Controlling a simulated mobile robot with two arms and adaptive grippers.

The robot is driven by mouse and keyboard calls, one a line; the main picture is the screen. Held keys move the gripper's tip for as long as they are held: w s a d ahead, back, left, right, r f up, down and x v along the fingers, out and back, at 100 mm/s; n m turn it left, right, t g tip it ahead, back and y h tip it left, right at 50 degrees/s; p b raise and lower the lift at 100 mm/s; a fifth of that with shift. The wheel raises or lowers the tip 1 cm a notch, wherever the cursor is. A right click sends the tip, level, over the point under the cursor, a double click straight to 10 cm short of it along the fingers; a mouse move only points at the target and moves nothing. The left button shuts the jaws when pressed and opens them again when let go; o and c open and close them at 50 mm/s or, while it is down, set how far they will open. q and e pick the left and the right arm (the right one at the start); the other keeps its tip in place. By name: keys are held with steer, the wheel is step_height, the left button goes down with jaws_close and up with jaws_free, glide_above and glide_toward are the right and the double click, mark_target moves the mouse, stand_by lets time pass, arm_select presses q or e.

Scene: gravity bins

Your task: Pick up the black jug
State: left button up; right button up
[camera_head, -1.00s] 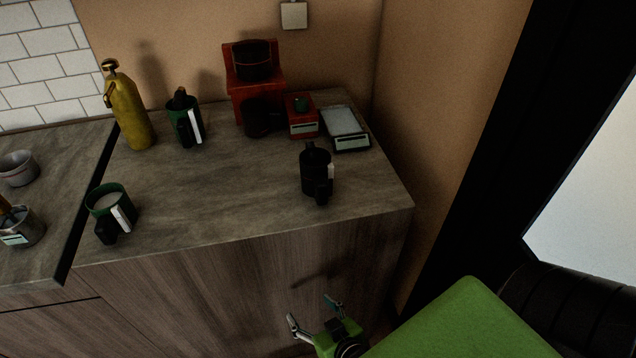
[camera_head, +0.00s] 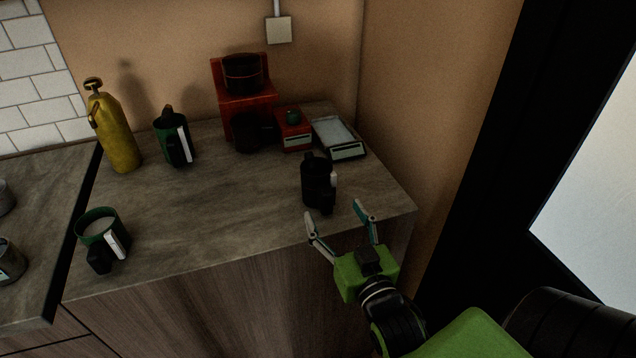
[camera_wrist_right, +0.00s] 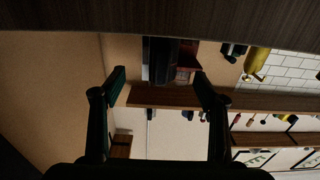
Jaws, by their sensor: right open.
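The black jug (camera_head: 316,186) stands upright on the right part of the counter, near its front edge, with a handle and a white label on its side. My right gripper (camera_head: 335,211) is open and empty, just in front of the jug near the counter's front edge; its fingers point toward the jug and appear apart from it. In the right wrist view, which looks upside down, a dark shape that appears to be the jug (camera_wrist_right: 158,62) shows between the open fingers (camera_wrist_right: 160,80). My left gripper is not in view.
A red coffee machine (camera_head: 243,100), a small red box (camera_head: 293,134) and a flat scale-like device (camera_head: 341,136) stand behind the jug. Bare counter (camera_head: 220,205) lies left of it.

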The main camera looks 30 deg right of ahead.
mark_target(322, 191)
steer(key=x, duration=0.2)
steer(key=shift+w, duration=0.35)
steer(key=p+x, duration=0.1)
steer(key=x, duration=0.3)
steer(key=shift+w+r+p, duration=0.1)
steer(key=shift+w+p, duration=0.2)
steer(key=shift+w, duration=0.05)
steer(key=shift+w+d, duration=0.15)
steer(key=shift+w, duration=0.2)
steer(key=shift+s, duration=0.1)
steer(key=shift+c, duration=0.3)
jaws_close()
